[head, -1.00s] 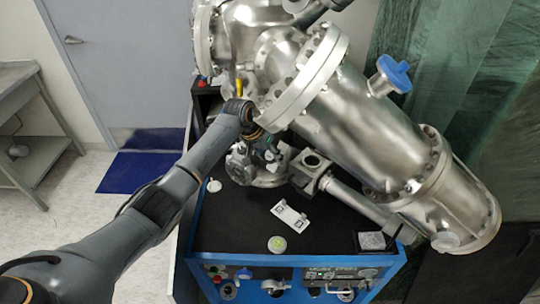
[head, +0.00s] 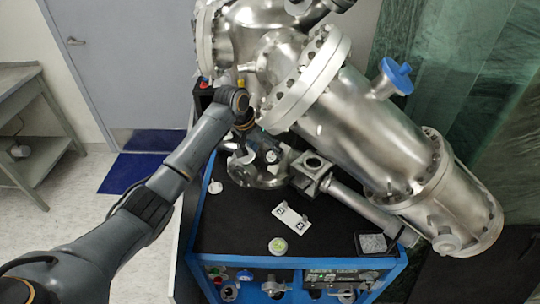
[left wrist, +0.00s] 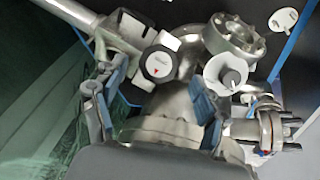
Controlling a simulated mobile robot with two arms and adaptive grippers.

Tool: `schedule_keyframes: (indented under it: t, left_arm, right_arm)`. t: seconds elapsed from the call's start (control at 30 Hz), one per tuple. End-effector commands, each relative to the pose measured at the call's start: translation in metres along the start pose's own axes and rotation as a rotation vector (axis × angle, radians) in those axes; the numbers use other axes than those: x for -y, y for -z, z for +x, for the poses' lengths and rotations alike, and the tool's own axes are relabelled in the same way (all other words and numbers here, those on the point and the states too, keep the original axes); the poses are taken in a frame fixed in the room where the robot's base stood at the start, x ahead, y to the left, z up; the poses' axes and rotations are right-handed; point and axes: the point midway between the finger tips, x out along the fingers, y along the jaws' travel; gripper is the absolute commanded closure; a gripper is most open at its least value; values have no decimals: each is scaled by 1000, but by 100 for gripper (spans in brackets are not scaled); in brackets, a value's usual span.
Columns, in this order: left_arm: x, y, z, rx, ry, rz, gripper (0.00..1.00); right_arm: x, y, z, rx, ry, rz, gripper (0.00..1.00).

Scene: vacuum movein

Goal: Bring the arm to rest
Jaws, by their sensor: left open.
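My left arm (head: 160,192) reaches in from the lower left of the head view, up to the steel vacuum chamber (head: 370,125). My left gripper (head: 247,138) is beside the chamber, above the valve assembly on the cart, and is partly hidden by its own wrist. In the left wrist view its two blue-grey fingers (left wrist: 150,98) are spread apart. Metal valve parts with a round knob (left wrist: 158,64) and a second knob (left wrist: 232,78) show between and beyond them. I see nothing gripped. My right gripper is not in view.
The blue cart with a black top (head: 235,228) carries a white bracket (head: 293,218), a round greenish disc (head: 278,246) and a small clear tray (head: 373,243). A side table (head: 35,125) stands at left.

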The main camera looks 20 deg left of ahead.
Motion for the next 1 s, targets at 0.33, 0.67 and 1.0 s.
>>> schedule_keyframes:
  t: [0.33, 0.67, 1.0]
  left_arm:
    - [0, 0, -22, 1, -1, -1, 27]
    - [0, 0, -22, 1, -1, -1, 27]
    - [-40, -107, 40, 45, 16, 83, 27]
  right_arm:
    - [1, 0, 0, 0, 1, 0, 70]
    - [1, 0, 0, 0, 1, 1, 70]
    - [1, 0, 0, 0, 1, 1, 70]
